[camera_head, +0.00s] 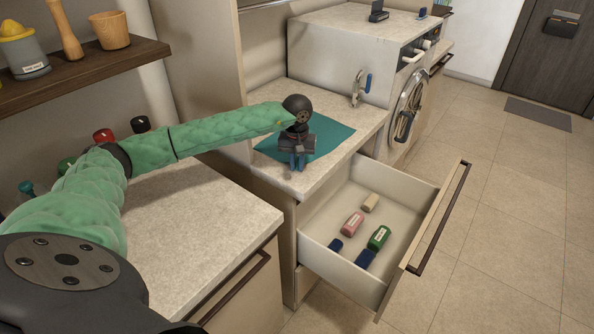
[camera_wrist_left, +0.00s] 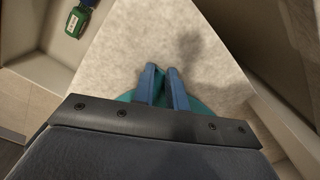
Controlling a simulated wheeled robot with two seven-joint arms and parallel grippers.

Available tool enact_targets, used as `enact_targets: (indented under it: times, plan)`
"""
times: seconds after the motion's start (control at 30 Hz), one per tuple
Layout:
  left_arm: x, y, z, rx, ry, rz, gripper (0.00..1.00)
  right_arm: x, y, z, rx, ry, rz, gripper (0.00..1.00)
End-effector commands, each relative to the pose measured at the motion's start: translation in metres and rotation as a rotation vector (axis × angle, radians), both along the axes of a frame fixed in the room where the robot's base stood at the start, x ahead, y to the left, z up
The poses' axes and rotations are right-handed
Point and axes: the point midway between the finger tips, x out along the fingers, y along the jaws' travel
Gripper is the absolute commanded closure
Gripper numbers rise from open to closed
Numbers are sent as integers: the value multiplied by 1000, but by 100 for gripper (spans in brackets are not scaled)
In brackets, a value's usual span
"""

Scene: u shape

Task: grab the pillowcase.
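The pillowcase (camera_head: 331,134) looks like a flat teal cloth on the pale countertop behind the open drawer. My left gripper (camera_head: 298,166) points down over its front part, and its body hides some of the cloth. In the left wrist view the two blue fingers (camera_wrist_left: 161,70) stand close together with a narrow gap. A teal part of the pillowcase (camera_wrist_left: 198,104) shows behind and between them. I see no fold clearly pinched between the fingers, and I cannot tell whether the tips touch the cloth. My right gripper is not in view.
An open drawer (camera_head: 330,205) below the counter holds several small boxes and a green bottle (camera_head: 379,237). A white appliance (camera_head: 345,60) stands behind the counter. A wooden shelf (camera_head: 85,68) is at the upper left. Tiled floor (camera_head: 515,200) lies free at the right.

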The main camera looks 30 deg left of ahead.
Motion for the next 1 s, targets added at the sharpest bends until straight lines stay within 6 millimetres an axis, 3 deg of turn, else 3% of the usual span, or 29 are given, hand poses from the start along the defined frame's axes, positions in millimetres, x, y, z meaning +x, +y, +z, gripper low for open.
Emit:
enact_targets:
  times: [0.37, 1.0]
  plan:
    - [0, 0, 3, 0, 1, 0, 100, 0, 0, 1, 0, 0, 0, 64]
    - [0, 0, 106, 0, -1, 0, 100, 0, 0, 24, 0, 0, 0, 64]
